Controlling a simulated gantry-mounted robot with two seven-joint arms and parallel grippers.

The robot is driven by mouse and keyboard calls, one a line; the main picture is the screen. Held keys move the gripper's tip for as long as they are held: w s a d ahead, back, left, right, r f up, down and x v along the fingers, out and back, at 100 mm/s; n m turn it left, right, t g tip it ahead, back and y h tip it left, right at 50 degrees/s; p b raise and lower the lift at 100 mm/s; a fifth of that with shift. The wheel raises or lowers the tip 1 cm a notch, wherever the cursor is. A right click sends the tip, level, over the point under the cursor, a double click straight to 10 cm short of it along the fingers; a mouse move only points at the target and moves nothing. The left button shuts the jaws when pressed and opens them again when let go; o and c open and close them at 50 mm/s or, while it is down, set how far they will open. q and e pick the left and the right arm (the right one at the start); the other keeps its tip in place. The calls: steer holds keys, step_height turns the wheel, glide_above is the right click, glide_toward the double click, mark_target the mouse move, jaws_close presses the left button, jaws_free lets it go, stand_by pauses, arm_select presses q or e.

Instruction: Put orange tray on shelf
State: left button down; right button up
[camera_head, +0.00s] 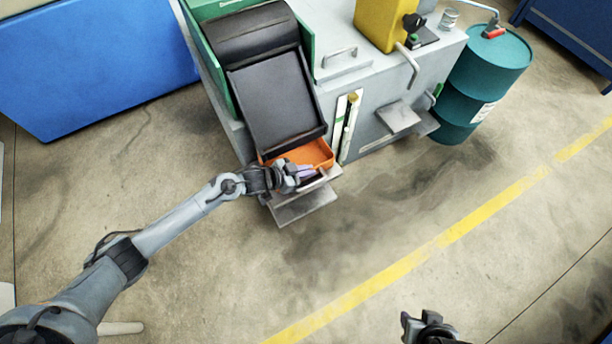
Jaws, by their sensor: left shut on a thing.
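The orange tray (314,154) sits at the lower end of the dark chute (274,104) on the front of the grey machine. My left gripper (300,175) is at the tray's near side, shut on its near edge. A small purple patch shows at the fingers; I cannot tell what it is. The fingers and wrist hide the tray's near left part. A grey metal shelf (303,208) juts out just below the tray. My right gripper (425,322) is at the bottom edge, away from the tray, and its jaw opening is unclear.
The grey machine (372,118) carries a yellow unit (384,22) and a second small ledge (398,117). A teal drum (478,85) stands to its right and a blue cabinet (95,60) to its left. The floor in front is clear, with a yellow line (430,250).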

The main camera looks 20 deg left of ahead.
arm_select(q)
step_height(320, 180, down, 2)
steer(key=shift+d+f+b, duration=0.1)
steer(key=shift+b, duration=0.3)
arm_select(e)
steer(key=shift+s+d+f, duration=0.1)
steer(key=shift+f, duration=0.65)
arm_select(q)
steer(key=shift+f, duration=0.1)
steer(key=c, duration=1.2)
jaws_free()
steer(key=shift+c, duration=0.2)
